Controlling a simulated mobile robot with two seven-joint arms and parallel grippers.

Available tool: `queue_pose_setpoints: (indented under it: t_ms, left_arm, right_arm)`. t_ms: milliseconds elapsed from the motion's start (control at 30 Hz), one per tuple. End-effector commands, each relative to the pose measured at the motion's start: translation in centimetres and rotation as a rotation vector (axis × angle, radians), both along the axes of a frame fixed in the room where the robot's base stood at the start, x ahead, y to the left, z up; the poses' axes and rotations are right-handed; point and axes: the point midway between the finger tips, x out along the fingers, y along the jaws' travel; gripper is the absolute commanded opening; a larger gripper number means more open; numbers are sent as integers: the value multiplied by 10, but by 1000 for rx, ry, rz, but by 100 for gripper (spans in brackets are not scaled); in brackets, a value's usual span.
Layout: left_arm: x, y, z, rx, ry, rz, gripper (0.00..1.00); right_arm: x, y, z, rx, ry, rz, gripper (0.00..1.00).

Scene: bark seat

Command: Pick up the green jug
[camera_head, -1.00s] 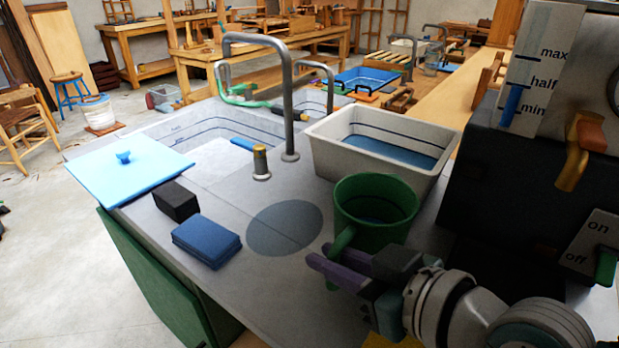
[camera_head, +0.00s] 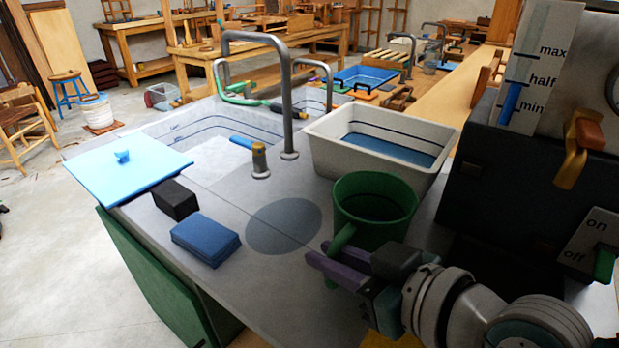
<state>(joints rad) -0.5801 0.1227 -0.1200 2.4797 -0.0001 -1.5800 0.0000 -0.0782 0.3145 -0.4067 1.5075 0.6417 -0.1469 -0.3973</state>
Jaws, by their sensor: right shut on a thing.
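The green jug (camera_head: 374,205) stands upright on the grey counter, right of the dark round patch. Its handle (camera_head: 341,238) points toward me and down. My right gripper (camera_head: 335,255) comes in from the lower right, with its purple fingers on either side of the handle, shut on it. The jug's base is partly hidden behind the gripper. Dark blue shows inside the jug. My left gripper is not in view.
A white basin (camera_head: 335,135) with blue inside stands behind the jug. A dark machine (camera_head: 515,180) with a gauge and levers rises on the right. A blue sponge block (camera_head: 206,240), a black block (camera_head: 176,200) and a metal tap (camera_head: 288,100) stand to the left. The counter's near middle is clear.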

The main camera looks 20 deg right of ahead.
Motion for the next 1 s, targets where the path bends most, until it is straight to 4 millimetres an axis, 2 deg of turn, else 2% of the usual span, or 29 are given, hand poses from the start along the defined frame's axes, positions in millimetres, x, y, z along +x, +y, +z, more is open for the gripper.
queue_pose_setpoints:
  t_ms: [267, 433, 600, 800, 1000]
  left_arm:
    - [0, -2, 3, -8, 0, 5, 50]
    - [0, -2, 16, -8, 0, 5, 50]
    - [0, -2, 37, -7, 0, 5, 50]
    - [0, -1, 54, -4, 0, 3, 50]
    - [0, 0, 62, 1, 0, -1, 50]
  right_arm:
    - [1, 0, 7, 0, -5, 1, 0]
    - [1, 1, 29, 3, -7, 0, 0]
    - [1, 1, 78, 2, -10, 0, 0]
    - [1, 0, 137, 2, -11, 0, 0]
    - [1, 0, 180, -1, -9, 0, 0]
